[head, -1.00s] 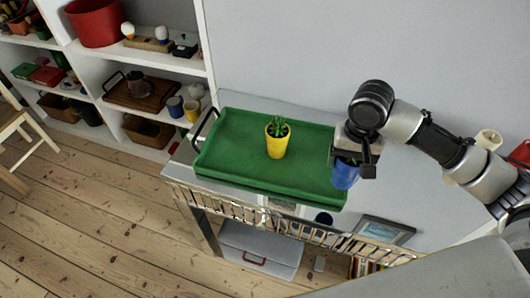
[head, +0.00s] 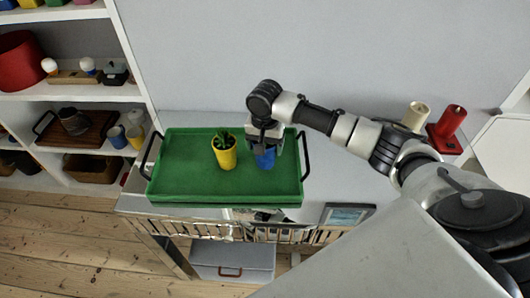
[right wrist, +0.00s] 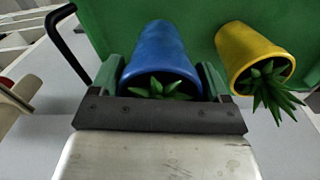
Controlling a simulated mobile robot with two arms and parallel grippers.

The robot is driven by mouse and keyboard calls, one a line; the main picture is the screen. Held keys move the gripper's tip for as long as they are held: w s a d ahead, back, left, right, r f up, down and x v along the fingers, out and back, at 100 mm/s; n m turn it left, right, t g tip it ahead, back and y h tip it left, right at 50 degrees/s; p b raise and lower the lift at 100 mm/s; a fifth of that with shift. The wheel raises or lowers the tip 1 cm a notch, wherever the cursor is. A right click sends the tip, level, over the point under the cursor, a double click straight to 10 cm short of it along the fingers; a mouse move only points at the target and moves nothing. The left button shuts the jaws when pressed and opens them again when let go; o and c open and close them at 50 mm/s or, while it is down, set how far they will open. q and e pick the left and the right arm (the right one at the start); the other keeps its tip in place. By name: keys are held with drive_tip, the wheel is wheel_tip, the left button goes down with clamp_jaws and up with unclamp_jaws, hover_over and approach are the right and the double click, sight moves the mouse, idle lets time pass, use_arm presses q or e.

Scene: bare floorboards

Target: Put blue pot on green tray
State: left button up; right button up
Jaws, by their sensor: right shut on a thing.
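The blue pot (head: 265,159) with a green plant is in my right gripper (head: 266,146), over the right part of the green tray (head: 180,190). In the right wrist view the blue pot (right wrist: 160,55) sits between the two fingers of the gripper (right wrist: 163,85), which is shut on it. I cannot tell whether the pot's base touches the tray. The yellow pot (head: 224,155) with a plant stands on the tray just left of the blue pot, apart from it. It also shows in the right wrist view (right wrist: 250,50). My left gripper is not in view.
The tray has black handles at both ends and rests on a white-topped sideboard (head: 300,205). Shelves (head: 75,97) stand at the left. The tray's left part is clear.

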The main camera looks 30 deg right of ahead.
drive_tip(key=shift+f, duration=1.85)
drive_tip(key=shift+f+p, duration=0.15)
drive_tip(key=shift+p, duration=0.15)
drive_tip(key=o, duration=1.1)
drive_tip(key=shift+o, duration=0.2)
wheel_tip(320, 180, up, 12)
drive_tip(key=shift+r+b, duration=0.15)
drive_tip(key=shift+b, duration=0.25)
